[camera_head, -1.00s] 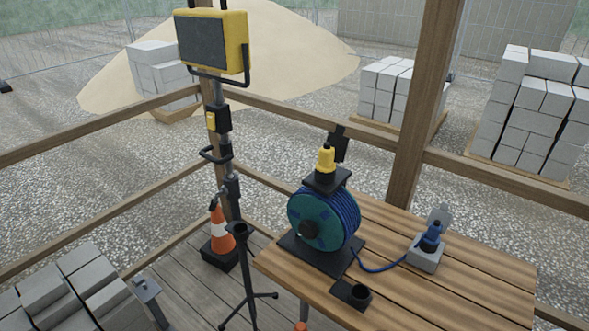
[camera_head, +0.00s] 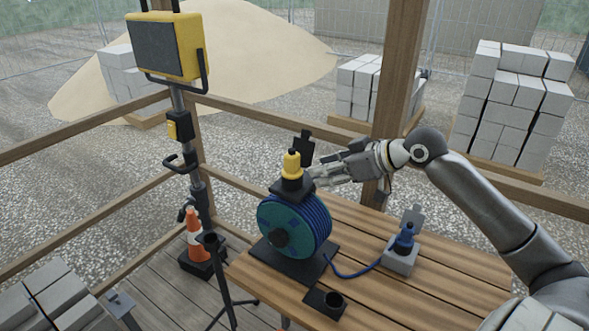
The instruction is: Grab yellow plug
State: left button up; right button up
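The yellow plug (camera_head: 291,165) stands upright on the black top of the cable reel (camera_head: 290,226), which holds blue cable and sits on the wooden table. My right gripper (camera_head: 318,178) has come in from the right, and its fingers are just right of the plug, at about the height of its base. The fingers point left towards the plug. They are small here, and I cannot tell whether they are open or shut, or whether they touch the plug. My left gripper is not in view.
A blue plug (camera_head: 405,237) sits in a grey socket box (camera_head: 400,260) on the table (camera_head: 440,262), joined to the reel by blue cable. A black holder (camera_head: 326,302) is at the table's front. A floodlight stand (camera_head: 169,45) and a cone (camera_head: 194,232) stand left.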

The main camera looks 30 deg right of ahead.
aim_at(298, 156)
jog(key=shift+t+y, duration=0.4)
jog(key=shift+w+a+r+p, duration=0.25)
jog(key=shift+w+r+p, duration=0.2)
jog(key=shift+w+r, duration=0.5)
jog(key=shift+w+a+r+p, duration=0.25)
jog(key=shift+w+r+p, duration=0.2)
jog(key=shift+w+r, duration=0.5)
jog(key=shift+x, duration=1)
jog(key=shift+w+a+f+p, duration=0.15)
jog(key=shift+w+f+p, duration=0.15)
jog(key=shift+p, duration=0.4)
jog(key=p+x, duration=0.2)
jog(key=x, duration=0.2)
jog(key=shift+s+f, duration=0.1)
jog(key=shift+f, duration=0.2)
jog(key=shift+c, duration=0.3)
